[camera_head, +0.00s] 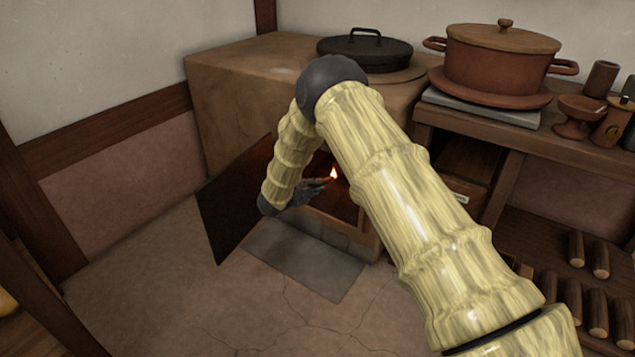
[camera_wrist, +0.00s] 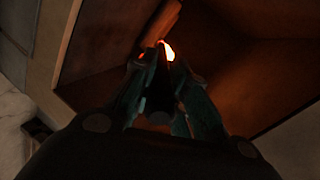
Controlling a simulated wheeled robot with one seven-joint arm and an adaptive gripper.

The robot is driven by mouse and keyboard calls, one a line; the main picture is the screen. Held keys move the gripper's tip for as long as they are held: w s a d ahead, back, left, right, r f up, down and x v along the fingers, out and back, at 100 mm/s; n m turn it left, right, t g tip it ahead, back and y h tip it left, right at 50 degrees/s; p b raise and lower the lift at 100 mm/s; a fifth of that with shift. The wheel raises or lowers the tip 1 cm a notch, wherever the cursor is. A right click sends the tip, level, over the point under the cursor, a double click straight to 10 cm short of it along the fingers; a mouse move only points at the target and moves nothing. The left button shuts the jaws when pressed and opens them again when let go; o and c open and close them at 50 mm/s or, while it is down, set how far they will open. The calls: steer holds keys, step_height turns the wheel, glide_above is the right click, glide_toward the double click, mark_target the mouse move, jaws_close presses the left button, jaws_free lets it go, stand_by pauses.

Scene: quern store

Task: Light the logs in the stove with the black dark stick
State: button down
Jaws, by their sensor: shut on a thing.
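The clay stove (camera_head: 235,100) stands in the corner with its dark door (camera_head: 235,200) swung open to the left. My gripper (camera_head: 322,183) is at the stove's opening, partly hidden behind my arm. In the wrist view my gripper (camera_wrist: 158,78) is shut on the dark stick (camera_wrist: 158,90), which is hard to make out between the fingers. A small bright flame (camera_head: 333,174) burns at the fingertips, apparently at the stick's tip. A log (camera_wrist: 162,22) lies just beyond, close to the flame. I cannot tell whether the log itself burns.
A black lidded pan (camera_head: 364,52) sits on the stove top. A wooden bench (camera_head: 510,145) at the right carries a lidded clay pot (camera_head: 497,62) and small vessels. Several cut logs (camera_head: 597,312) lie low at the right. A grey slab (camera_head: 300,262) lies before the stove.

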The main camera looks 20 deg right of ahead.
steer(key=p+v, duration=0.4)
steer(key=v, duration=0.4)
stand_by(0.4)
stand_by(0.5)
